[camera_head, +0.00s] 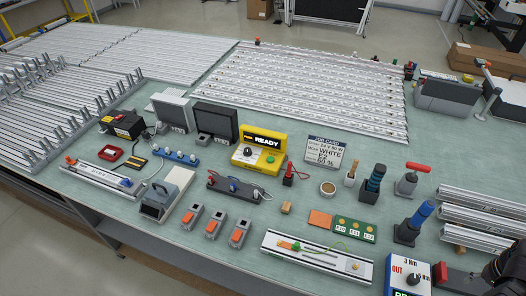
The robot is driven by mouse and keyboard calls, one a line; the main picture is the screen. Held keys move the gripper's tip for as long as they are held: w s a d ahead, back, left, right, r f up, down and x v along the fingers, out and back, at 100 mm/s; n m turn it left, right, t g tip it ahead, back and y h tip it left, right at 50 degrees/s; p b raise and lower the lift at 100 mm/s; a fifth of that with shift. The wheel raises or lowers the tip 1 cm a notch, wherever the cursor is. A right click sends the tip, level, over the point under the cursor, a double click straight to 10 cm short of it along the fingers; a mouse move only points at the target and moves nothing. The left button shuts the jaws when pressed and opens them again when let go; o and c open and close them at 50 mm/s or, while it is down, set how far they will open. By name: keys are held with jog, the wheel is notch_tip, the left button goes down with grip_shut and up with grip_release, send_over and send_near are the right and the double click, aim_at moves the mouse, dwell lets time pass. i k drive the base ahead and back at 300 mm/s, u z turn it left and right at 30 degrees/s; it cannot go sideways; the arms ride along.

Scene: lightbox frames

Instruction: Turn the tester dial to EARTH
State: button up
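The yellow tester (240,160) stands near the middle of the bench, with a black display reading READY. A small dark dial (248,151) sits on its front face, and a small green spot (271,158) shows to its right. The dial's markings and pointer are too small to read, so I cannot tell which position it is at. My gripper (500,272) shows only as a dark part at the bottom right corner, cut off by the picture edge. It is far from the tester, and its fingers cannot be made out.
A job card (324,151) stands right of the tester and a dark panel (214,120) left of it. A black block with connectors (236,187) lies in front. A 3 Nm box (408,277) stands near my gripper. Long metal profiles (310,85) fill the back.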

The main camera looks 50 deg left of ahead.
aim_at(248, 152)
jog(key=z, duration=0.1)
jog(key=k, duration=1)
jog(key=u, duration=1.75)
jog(key=i, duration=1)
jog(key=z, duration=0.1)
